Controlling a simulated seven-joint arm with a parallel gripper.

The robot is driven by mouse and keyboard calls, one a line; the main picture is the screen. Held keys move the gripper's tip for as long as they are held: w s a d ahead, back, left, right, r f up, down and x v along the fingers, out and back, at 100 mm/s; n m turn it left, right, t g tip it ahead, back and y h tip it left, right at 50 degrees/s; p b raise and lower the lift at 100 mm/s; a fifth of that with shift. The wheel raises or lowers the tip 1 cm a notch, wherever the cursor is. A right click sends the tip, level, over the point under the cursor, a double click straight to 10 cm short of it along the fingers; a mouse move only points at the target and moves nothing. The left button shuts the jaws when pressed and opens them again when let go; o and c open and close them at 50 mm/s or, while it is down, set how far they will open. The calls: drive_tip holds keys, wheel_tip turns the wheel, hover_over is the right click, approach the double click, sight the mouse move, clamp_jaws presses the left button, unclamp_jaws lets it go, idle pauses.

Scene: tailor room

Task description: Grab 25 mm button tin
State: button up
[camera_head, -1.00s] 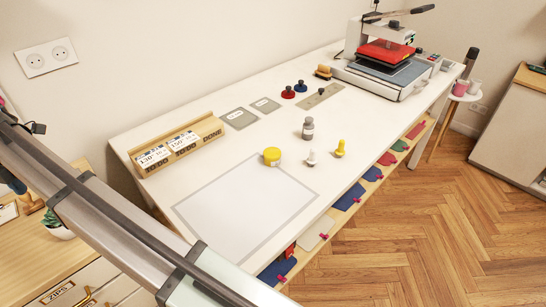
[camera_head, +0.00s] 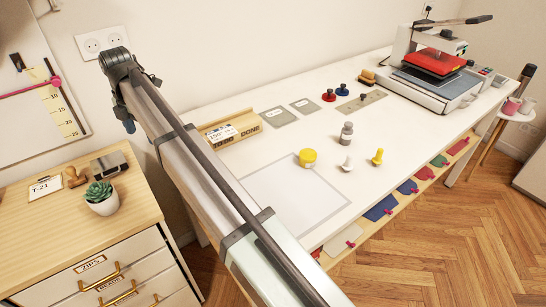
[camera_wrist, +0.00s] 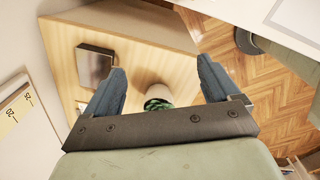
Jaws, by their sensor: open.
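No tin that I can read as the 25 mm button tin shows. A wooden drawer cabinet (camera_head: 150,207) stands at the left. Its top drawer (camera_head: 85,268) is labelled ZIPS and shut; the label below is too small to read surely. My gripper (camera_head: 127,122) is above and behind the cabinet's right part in the head view. In the wrist view my gripper (camera_wrist: 162,68) is open and empty, its blue fingers apart over the cabinet top (camera_wrist: 150,48).
The cabinet top bears a potted succulent (camera_head: 101,198), a dark metallic box (camera_head: 109,164), a wooden stamp (camera_head: 76,178) and a card (camera_head: 45,188). The white table (camera_head: 240,160) holds bottles, plates and a heat press (camera_head: 437,70). My arm covers part of the table.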

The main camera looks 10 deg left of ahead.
drive_tip(key=w+d+r+m, duration=0.1)
drive_tip(key=w+d+m, duration=0.2)
drive_tip(key=w+d, duration=1.2)
drive_tip(key=w+d+m, duration=0.3)
drive_tip(key=d+m, duration=0.2)
drive_tip(key=d, duration=2.6)
drive_tip(key=m+y, duration=0.1)
drive_tip(key=m, duration=0.4)
approach(308, 154)
drive_tip(key=shift+w+a+f, duration=0.1)
drive_tip(key=shift+a+f, duration=0.1)
drive_tip(key=shift+f, duration=1.5)
drive_tip(key=shift+a+f, duration=0.2)
drive_tip(key=shift+f, duration=1.45)
drive_tip(key=shift+w+a+f, duration=0.1)
drive_tip(key=shift+a+f, duration=0.1)
drive_tip(key=shift+f, duration=1.5)
drive_tip(key=shift+c, duration=0.5)
drive_tip(key=c, duration=1.1)
